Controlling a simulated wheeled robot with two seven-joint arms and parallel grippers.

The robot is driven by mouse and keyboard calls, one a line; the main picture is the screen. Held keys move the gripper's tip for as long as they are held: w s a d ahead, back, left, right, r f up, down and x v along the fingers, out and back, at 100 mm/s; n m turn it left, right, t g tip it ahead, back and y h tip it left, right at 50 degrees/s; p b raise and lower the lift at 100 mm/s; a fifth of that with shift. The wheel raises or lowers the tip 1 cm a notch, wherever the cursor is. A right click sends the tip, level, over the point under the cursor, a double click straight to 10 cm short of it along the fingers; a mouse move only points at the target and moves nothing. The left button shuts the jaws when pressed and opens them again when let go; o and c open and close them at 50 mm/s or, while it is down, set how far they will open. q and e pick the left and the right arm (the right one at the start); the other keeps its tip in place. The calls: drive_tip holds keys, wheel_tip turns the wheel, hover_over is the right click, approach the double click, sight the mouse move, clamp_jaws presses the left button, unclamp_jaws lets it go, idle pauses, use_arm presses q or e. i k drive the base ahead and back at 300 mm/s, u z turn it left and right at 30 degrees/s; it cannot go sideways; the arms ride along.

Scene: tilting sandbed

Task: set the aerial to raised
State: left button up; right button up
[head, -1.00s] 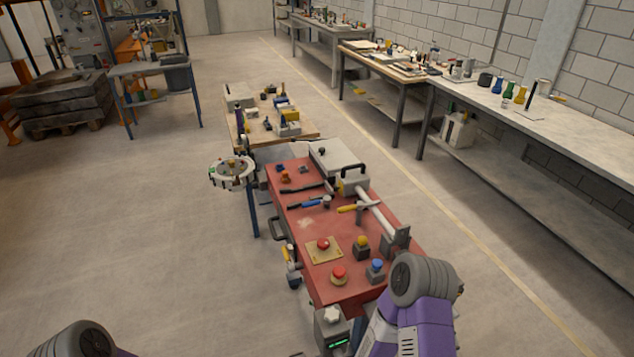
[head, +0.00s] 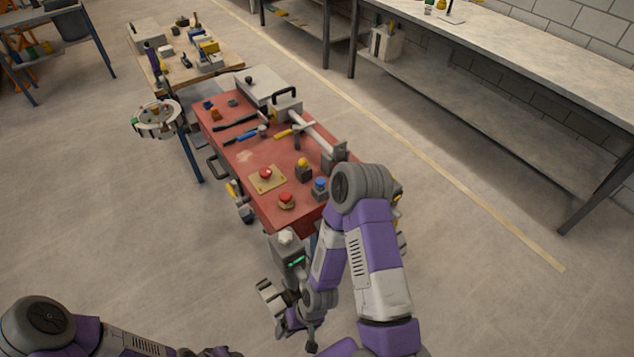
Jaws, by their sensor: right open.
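A red-topped bench (head: 232,155) stands in the middle. A pale tube (head: 315,128) lies along its right side, running to an upright grey bracket (head: 340,152); it looks like the aerial lying low, but I cannot be sure. My right gripper (head: 284,305) is open and empty, low in front of the bench's near end, below the box with a green display (head: 291,262). It is apart from the tube, and my right forearm hides part of the bench's near right corner. Only my left arm shows at the lower left; its gripper is out of the picture.
The bench bears a red button on a yellow plate (head: 266,178), a red knob (head: 286,200), a yellow knob (head: 303,168) and a blue knob (head: 320,187). A round white tray (head: 157,121) juts out at left.

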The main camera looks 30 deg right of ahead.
sight(217, 73)
drive_tip(key=z, duration=0.05)
drive_tip(key=k, duration=0.35)
drive_tip(key=u, duration=1.5)
drive_tip(key=i, duration=2.4)
drive_tip(key=z, duration=1.2)
drive_tip(key=i, duration=1.4)
drive_tip(key=z, duration=1.15)
